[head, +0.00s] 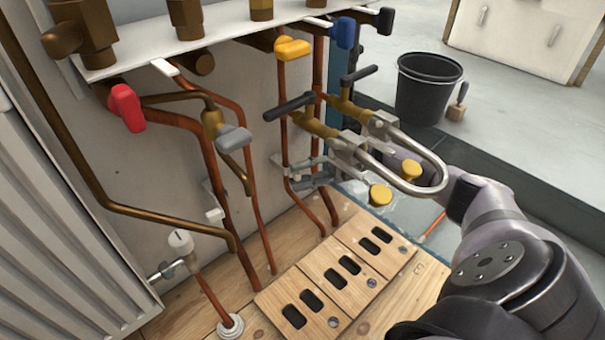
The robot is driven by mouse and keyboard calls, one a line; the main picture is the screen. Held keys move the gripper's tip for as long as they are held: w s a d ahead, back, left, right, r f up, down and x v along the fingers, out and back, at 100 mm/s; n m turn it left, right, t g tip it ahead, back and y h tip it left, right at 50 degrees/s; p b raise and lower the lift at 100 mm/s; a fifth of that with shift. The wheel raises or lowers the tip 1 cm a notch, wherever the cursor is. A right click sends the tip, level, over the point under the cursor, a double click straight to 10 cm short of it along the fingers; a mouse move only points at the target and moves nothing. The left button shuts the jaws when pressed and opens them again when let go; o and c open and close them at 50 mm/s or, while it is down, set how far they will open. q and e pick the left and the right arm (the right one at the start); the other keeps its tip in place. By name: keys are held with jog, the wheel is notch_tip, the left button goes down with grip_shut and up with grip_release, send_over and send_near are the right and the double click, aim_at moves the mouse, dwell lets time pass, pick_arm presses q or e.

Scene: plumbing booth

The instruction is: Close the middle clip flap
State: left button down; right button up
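Pale grey pipe clips (304,163) sit on the wall at the two copper pipes right of centre. I cannot tell whether the middle flap there is open or shut. My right gripper (322,176) reaches in from the right, low beside these pipes. Its dark fingers are at or just below the clips; contact is unclear. A bent metal hose and brass valves partly hide the hand, and I cannot tell how far its fingers are apart. Another white clip (215,214) shows on the copper pipe to the left. My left gripper is out of view.
The looped metal hose (432,165) and yellow-capped brass valves (380,194) stick out over my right forearm. A red-handled valve (127,108) is at left. Wooden covers with dark slots (333,275) lie on the floor. A black bucket (427,90) stands behind.

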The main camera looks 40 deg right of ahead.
jog(key=shift+d, duration=0.2)
jog(key=v, duration=0.7)
dwell(0.4)
